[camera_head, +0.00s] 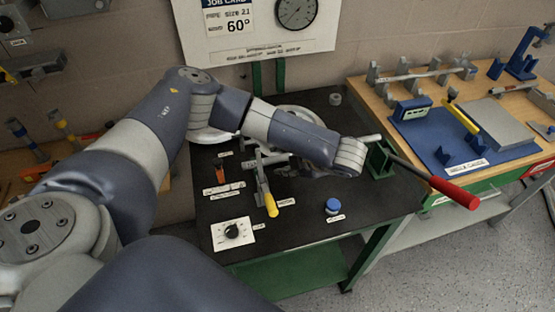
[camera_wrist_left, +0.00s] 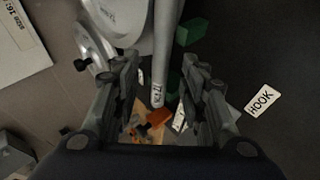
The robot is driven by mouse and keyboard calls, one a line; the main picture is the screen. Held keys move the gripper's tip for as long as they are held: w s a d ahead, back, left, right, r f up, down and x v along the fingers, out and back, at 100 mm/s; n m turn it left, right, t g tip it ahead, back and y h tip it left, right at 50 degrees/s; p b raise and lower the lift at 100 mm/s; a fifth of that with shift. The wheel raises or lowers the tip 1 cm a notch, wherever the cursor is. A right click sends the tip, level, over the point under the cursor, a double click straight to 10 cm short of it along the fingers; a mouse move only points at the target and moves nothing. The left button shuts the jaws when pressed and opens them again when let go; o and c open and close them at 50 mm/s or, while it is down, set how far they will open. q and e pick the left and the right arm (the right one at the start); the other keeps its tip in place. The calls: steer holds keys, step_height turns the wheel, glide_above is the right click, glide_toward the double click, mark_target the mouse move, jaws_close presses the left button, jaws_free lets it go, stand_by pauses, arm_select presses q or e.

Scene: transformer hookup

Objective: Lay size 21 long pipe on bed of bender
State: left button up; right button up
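A long grey pipe (camera_wrist_left: 163,50) with a small label near its end runs between the fingers of my left gripper (camera_wrist_left: 158,68) in the left wrist view. The fingers are apart, with gaps on both sides of the pipe. The print on its label is too small to read surely. The bender (camera_head: 300,115) stands on the dark bench, with round metal parts; my left forearm and wrist hide much of it and of the gripper in the head view. I cannot tell whether the pipe touches the bed. My right gripper is not in view.
A red-handled lever (camera_head: 455,192) juts over the bench's right edge, beside a green support (camera_head: 380,158). A yellow-handled lever (camera_head: 268,202), blue button (camera_head: 333,206) and dial plate (camera_head: 233,232) are at the front. A wooden table (camera_head: 470,90) with a blue gauge board stands right.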

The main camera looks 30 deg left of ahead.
arm_select(q)
steer(key=v, duration=0.7)
steer(key=shift+d+r, duration=0.2)
steer(key=shift+d, duration=0.05)
steer(key=shift+f, duration=0.1)
stand_by(0.4)
